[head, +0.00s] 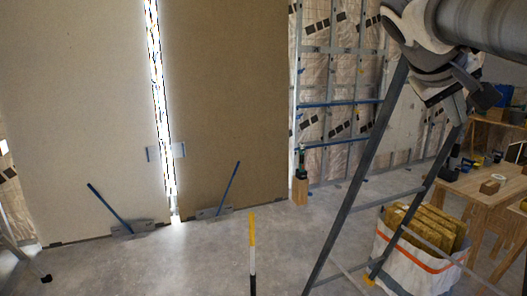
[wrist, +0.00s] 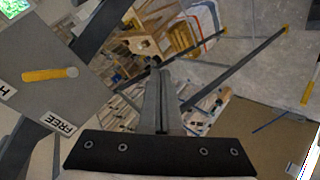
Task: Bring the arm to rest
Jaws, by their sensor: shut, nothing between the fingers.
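My arm reaches in from the upper right of the head view, with my gripper (head: 456,108) raised in front of the top of a stepladder (head: 366,165). In the wrist view the fingers of my gripper (wrist: 158,70) lie together with nothing between them. Two tall board panels stand side by side: a paler left panel (head: 75,110) and a browner right panel (head: 225,110). A bright gap runs between them. A foot lifter with a blue lever (head: 108,207) sits at the left panel's foot, and another (head: 230,187) at the right panel's foot.
A white bag of yellow insulation (head: 400,255) stands under the ladder. A wooden workbench (head: 490,190) is at the right. A grey plate marked FREE (wrist: 50,85) with a yellow handle is left in the wrist view. Floor before the panels is mostly clear.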

